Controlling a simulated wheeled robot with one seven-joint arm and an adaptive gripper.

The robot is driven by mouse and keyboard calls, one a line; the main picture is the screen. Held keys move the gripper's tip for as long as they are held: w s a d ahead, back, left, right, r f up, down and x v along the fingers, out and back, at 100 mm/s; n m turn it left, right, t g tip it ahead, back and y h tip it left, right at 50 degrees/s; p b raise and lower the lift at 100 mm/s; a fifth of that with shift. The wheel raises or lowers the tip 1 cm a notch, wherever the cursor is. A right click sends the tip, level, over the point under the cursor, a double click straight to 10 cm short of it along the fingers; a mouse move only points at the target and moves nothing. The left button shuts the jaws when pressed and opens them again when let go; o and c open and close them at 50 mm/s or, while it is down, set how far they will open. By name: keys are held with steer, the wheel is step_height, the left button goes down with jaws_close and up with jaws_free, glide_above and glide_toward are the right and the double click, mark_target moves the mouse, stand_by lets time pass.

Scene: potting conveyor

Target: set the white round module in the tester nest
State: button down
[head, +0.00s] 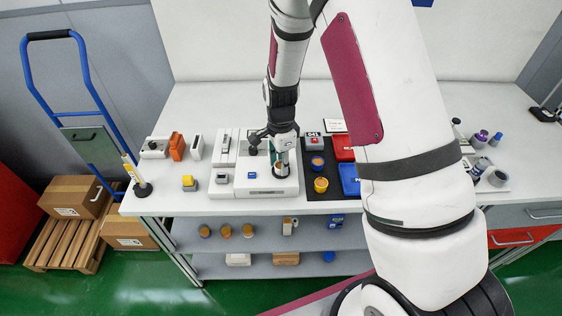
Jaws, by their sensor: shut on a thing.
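The tester (265,188) is a low white box on the bench, with a small blue display on its front left. My gripper (280,167) points down over the right part of the tester, where the nest appears to be. It is shut on a small pale round thing (281,168), which I take to be the white round module. The fingers cover much of it. The nest is largely hidden by the gripper, and I cannot tell whether the module touches it.
The bench's front edge is close to the tester.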

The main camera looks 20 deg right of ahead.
steer(key=c, duration=1.2)
jaws_free()
steer(key=shift+f, duration=0.15)
step_height(320, 180, up, 12)
steer(key=b, duration=0.1)
steer(key=s+r+n+t, duration=0.3)
steer(key=s+r+n, duration=0.6)
steer(key=r, duration=0.6)
steer(key=shift+s+r+n+t, duration=0.45)
steer(key=shift+s+r+n, duration=0.7)
steer(key=shift+s, duration=1.15)
steer(key=shift+s+r+n+t, duration=0.4)
steer(key=shift+s+r+n, duration=0.35)
steer(key=shift+s+n, duration=1.15)
steer(key=shift+s+r+n+t, duration=0.45)
steer(key=shift+s+r+n, duration=0.5)
steer(key=shift+s, duration=1.7)
